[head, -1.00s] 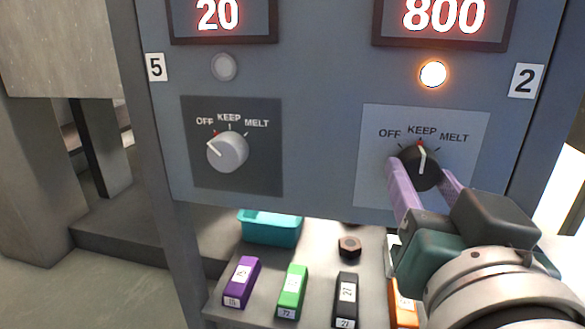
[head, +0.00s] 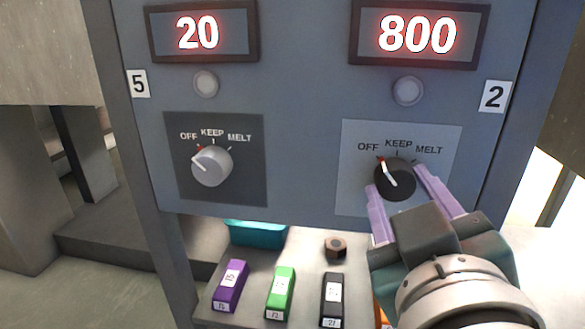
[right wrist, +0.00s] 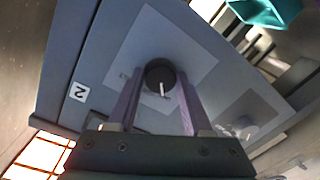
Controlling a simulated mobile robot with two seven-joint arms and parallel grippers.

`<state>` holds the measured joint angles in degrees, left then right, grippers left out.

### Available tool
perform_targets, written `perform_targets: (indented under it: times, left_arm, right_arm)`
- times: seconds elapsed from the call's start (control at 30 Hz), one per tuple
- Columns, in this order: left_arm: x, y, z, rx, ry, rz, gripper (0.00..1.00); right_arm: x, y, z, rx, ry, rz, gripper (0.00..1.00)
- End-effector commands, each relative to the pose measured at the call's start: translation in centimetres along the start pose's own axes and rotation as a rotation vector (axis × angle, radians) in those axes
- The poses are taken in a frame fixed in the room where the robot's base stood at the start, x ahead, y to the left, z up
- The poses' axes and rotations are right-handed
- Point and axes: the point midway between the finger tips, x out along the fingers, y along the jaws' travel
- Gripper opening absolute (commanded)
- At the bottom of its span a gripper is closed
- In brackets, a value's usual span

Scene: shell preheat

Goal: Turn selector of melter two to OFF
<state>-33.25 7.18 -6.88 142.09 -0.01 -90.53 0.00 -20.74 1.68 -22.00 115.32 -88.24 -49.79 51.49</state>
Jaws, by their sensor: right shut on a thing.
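The black selector knob (head: 398,189) of melter two sits on a light grey plate (head: 440,140) marked OFF, KEEP and MELT, under the label 2 (head: 494,96). Its white pointer is turned up and left, at the OFF mark. My right gripper (head: 396,179) is shut on the knob, one purple finger on each side. The right wrist view also shows the knob (right wrist: 158,74) between the fingers (right wrist: 157,99). The lamp (head: 408,90) above it is unlit, and the display (head: 417,35) reads 800. My left gripper is not in view.
Melter five's grey knob (head: 212,166) is on the left of the same panel, pointing to OFF, under a display (head: 198,33) reading 20. Below are a teal bin (head: 256,234), a hex nut (head: 335,248) and purple (head: 231,286), green (head: 281,293) and black (head: 332,299) blocks.

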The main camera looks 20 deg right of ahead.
Motion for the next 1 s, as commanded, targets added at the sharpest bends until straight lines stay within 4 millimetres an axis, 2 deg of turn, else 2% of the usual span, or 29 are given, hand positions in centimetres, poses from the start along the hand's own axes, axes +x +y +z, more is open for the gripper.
perform_targets:
  times: [0.27, 0.73, 0.77, 1.0]
  left_arm:
    - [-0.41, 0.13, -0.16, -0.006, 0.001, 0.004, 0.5]
    - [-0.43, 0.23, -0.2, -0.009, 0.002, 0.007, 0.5]
    - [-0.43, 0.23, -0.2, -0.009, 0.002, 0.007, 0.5]
    - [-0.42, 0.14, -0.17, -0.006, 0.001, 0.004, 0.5]
  right_arm:
    - [0.01, 0.03, -0.16, -0.08, -0.003, 0.001, 0.0]
    - [0.01, 0.01, -0.13, -0.095, -0.003, 0.002, 0.0]
    - [0.01, 0.01, -0.13, -0.095, -0.003, 0.002, 0.52]
    - [0.01, 0.01, -0.09, -0.093, -0.004, 0.001, 0.79]
